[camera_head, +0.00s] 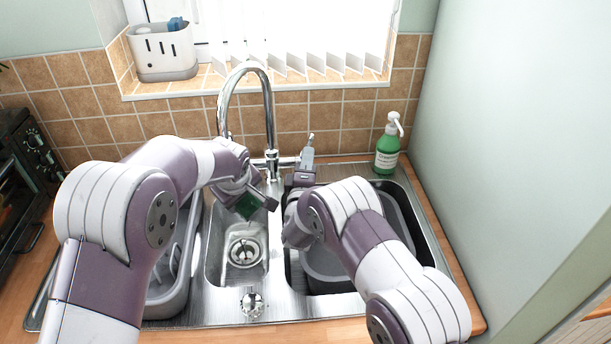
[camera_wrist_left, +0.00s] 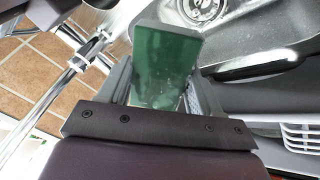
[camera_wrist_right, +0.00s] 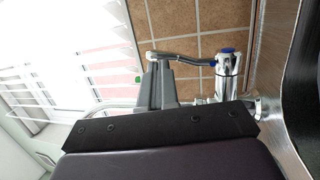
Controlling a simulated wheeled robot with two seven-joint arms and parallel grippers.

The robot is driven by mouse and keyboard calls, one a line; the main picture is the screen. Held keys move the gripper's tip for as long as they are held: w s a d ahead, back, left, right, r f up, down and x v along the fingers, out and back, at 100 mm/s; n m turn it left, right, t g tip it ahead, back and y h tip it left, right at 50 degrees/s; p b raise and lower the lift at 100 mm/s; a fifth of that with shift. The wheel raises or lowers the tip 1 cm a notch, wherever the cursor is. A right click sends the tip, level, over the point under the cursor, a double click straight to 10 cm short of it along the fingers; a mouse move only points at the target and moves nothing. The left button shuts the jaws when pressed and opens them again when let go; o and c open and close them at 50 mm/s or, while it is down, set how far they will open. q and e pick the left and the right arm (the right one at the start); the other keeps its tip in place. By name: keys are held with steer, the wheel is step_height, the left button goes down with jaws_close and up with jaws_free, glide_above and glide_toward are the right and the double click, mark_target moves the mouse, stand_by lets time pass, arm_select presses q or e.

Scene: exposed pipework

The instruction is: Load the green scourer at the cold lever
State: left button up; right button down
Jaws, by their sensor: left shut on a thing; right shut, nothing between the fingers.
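The green scourer (camera_head: 246,208) is in my left gripper (camera_head: 258,203), above the sink near the drain bowl. In the left wrist view the scourer (camera_wrist_left: 165,65) shows as a dark green block between the fingers. My right gripper (camera_head: 308,148) is shut and empty, just right of the tap (camera_head: 270,165). In the right wrist view the cold lever (camera_wrist_right: 185,62), a thin metal arm running from a chrome valve with blue caps (camera_wrist_right: 228,52), reaches the tips of my right gripper (camera_wrist_right: 158,62). I cannot tell whether they touch.
A grey basin (camera_head: 335,268) sits in the right bowl, and a grey rack (camera_head: 170,290) stands at the left. A green soap bottle (camera_head: 387,152) stands behind the sink on the right. The small middle bowl has a drain (camera_head: 245,252). A caddy (camera_head: 163,55) is on the sill.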

mark_target(308, 140)
steer(key=shift+x, duration=1.15)
steer(key=shift+w+r+g, duration=0.5)
steer(key=shift+w+r, duration=0.15)
steer(key=shift+w, duration=0.55)
arm_select(q)
steer(key=shift+s, duration=0.1)
arm_select(e)
steer(key=shift+r, duration=0.2)
steer(key=r+v, duration=0.2)
steer(key=v, duration=1.1)
steer(key=shift+s+r, duration=0.15)
steer(key=shift+s, duration=0.4)
